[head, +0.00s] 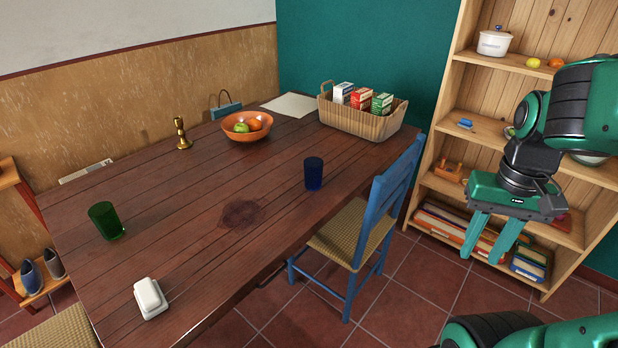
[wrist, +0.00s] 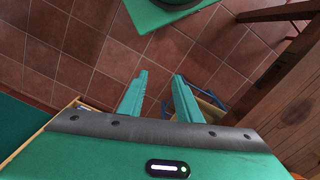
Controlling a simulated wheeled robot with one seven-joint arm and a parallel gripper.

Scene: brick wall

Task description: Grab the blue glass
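The blue glass (head: 313,173) stands upright on the wooden table (head: 190,228), near its right edge, in the head view. It is dark blue and seems empty. My gripper (head: 485,252) hangs at the right of the head view, in front of the wooden shelf and away from the table. Its two green fingers point down and stand apart with nothing between them. The wrist view also shows the fingers (wrist: 160,88) open over the tiled floor. The blue glass is not visible in the wrist view.
A blue chair (head: 381,210) stands at the table's right side, between my gripper and the glass. A green glass (head: 106,221), butter dish (head: 150,298), fruit bowl (head: 235,134), candlestick (head: 182,134) and basket (head: 350,122) are on the table. A shelf (head: 440,146) stands behind my arm.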

